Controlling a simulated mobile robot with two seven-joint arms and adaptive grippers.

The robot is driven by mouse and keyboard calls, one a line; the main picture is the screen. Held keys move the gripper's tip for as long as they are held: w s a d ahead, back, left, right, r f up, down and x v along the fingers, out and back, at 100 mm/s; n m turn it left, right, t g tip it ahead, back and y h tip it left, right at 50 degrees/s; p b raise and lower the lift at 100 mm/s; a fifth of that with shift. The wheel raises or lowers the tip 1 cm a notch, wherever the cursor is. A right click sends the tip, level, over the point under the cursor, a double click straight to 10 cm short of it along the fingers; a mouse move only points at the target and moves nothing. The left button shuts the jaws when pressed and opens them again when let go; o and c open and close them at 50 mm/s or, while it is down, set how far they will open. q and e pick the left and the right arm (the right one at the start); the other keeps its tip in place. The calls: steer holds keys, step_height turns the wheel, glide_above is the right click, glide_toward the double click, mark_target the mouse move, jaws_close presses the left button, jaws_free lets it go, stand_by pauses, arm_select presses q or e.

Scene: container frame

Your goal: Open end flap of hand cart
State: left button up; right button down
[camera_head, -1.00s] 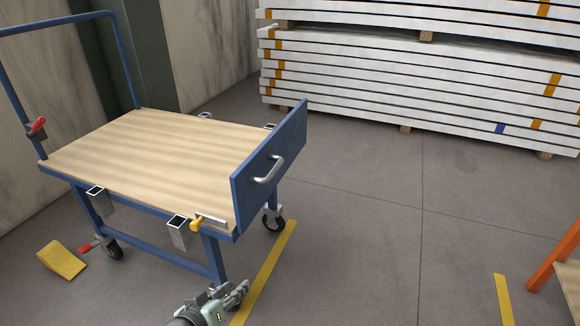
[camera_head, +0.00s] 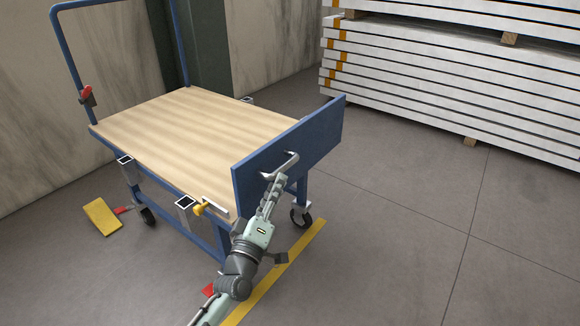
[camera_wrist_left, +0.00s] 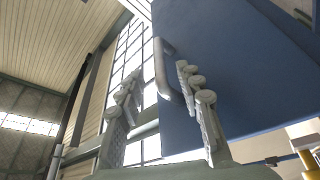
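The hand cart has a pale wooden deck (camera_head: 190,140) and a blue frame. Its blue end flap (camera_head: 322,135) stands upright at the right end of the deck. A silver bar handle (camera_head: 287,164) is on the flap's outer face. A yellow-knobbed latch with a silver bar (camera_head: 205,207) sits at the deck's near corner, beside the flap. My left gripper (camera_head: 273,186) is right at the handle. In the left wrist view its fingers (camera_wrist_left: 158,82) are spread, with the handle (camera_wrist_left: 161,70) between them and the blue flap (camera_wrist_left: 230,70) behind. My right gripper is not in view.
Stacked white boards (camera_head: 430,80) lie at the back right. A yellow wedge (camera_head: 102,216) is on the floor left of the cart. A yellow floor line (camera_head: 285,268) runs beside the cart. The grey floor to the right is clear.

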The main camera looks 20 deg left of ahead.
mark_target(284, 165)
arm_select(q)
steer(key=x, duration=0.7)
steer(key=shift+c, duration=0.5)
jaws_close()
